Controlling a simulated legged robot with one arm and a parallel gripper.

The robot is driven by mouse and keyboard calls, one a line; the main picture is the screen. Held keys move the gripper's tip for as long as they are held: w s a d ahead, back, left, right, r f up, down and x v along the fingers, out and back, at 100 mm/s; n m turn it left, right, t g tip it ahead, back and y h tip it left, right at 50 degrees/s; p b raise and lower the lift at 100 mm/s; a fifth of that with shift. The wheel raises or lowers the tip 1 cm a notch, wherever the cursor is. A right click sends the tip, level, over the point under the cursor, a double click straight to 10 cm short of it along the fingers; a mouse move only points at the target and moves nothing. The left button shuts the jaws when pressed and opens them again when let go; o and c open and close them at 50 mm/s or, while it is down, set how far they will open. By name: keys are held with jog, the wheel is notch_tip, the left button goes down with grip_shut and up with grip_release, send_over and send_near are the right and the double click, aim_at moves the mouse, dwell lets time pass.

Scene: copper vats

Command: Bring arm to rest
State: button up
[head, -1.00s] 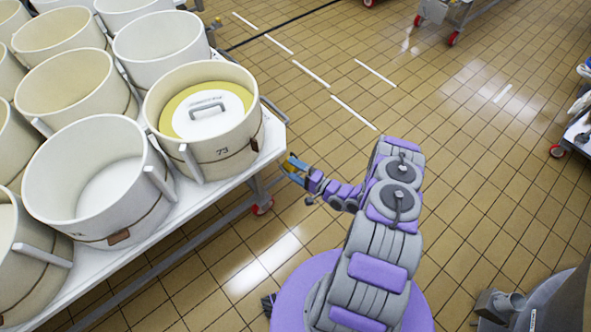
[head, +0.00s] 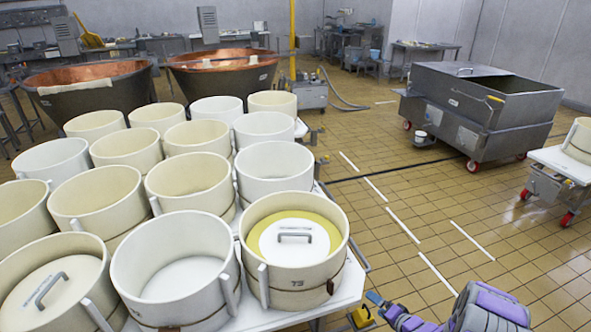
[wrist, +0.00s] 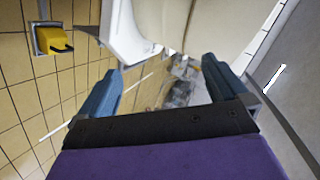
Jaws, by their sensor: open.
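My arm, purple and grey, shows at the bottom right of the head view. My gripper (head: 369,308) is beside the right edge of the white table, low and close to the tub marked 73 (head: 300,274). In the wrist view my gripper (wrist: 160,85) shows two blue fingers spread wide apart with nothing between them. A white table part and a pale tub wall are beyond the fingers there. Much of the arm is cut off by the frame.
The white table (head: 352,283) is crowded with several cream tubs. Copper vats (head: 222,70) stand behind them. A grey steel cart (head: 470,110) is at the back right. The tiled floor (head: 420,215) between the table and the cart is mostly clear.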

jog(key=w+d+r+n+g+h, duration=0.1)
jog(key=d+r+g+h, duration=0.15)
jog(key=r, duration=0.45)
jog(key=w+d+r+n+g+h, duration=0.1)
jog(key=d+r+n+h, duration=0.15)
jog(key=r, duration=0.45)
jog(key=s+a+r+g+h, duration=0.2)
jog(key=s+r+g+h, duration=0.15)
jog(key=s+r, duration=0.8)
jog(key=s+a+r+n+g, duration=0.1)
jog(key=s+a+r, duration=0.3)
jog(key=s, duration=0.7)
jog(key=s+a+r+n+g+y, duration=0.1)
jog(key=s+a+r+n+g, duration=0.1)
jog(key=s+a+r, duration=0.3)
jog(key=s+a+r+n+g+y, duration=0.1)
jog(key=s+a+r+g, duration=0.2)
jog(key=s+a, duration=0.6)
jog(key=s+r, duration=0.1)
jog(key=s, duration=0.8)
jog(key=shift+a+r+g, duration=0.15)
jog(key=shift+r+g, duration=0.15)
